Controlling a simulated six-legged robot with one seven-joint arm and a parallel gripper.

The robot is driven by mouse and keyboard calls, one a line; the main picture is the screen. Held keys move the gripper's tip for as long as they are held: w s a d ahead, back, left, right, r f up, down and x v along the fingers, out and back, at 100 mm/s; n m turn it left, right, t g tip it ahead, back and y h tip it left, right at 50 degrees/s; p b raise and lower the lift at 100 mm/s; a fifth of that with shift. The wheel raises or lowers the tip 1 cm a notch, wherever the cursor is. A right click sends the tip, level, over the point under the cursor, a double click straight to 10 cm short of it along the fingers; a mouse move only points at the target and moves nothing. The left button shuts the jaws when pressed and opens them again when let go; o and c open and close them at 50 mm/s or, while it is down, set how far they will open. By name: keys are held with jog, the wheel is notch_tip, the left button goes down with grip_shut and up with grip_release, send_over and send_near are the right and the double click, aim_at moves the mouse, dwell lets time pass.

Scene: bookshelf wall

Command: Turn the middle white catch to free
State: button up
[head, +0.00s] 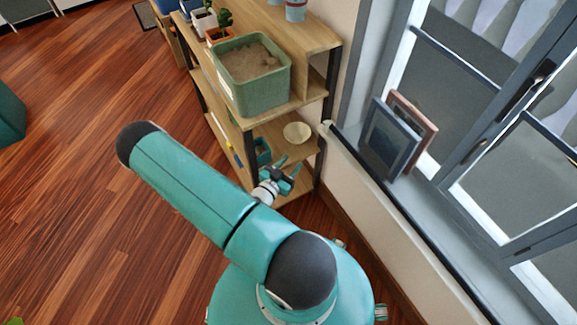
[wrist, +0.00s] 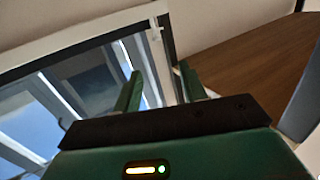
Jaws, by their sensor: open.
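My gripper (head: 284,176) is open and empty, low beside the wooden shelf in the head view. Its two green fingers (wrist: 161,88) stand apart in the wrist view. A small white fitting (wrist: 155,33) sits on a pale frame beyond the fingertips in the wrist view, apart from them. It looks like a catch, but I cannot tell whether it is the middle one or how it is turned. I cannot pick out any white catch in the head view.
The wooden shelf (head: 318,92) carries a green planter box (head: 250,90) and a cream bowl (head: 297,132). Picture frames (head: 388,140) lean on the window sill at right. A brown panel (wrist: 255,60) fills the wrist view's right.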

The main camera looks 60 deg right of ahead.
jog(key=shift+d, duration=0.1)
jog(key=m+g, duration=0.2)
jog(key=g, duration=0.1)
send_near(327, 123)
jog(key=shift+n, duration=0.3)
jog(key=d, duration=0.2)
jog(key=s+d, duration=0.1)
jog(key=d, duration=0.5)
jog(key=shift+s+d+f, duration=0.15)
jog(key=shift+s+d, duration=0.05)
jog(key=shift+s, duration=0.1)
grip_shut()
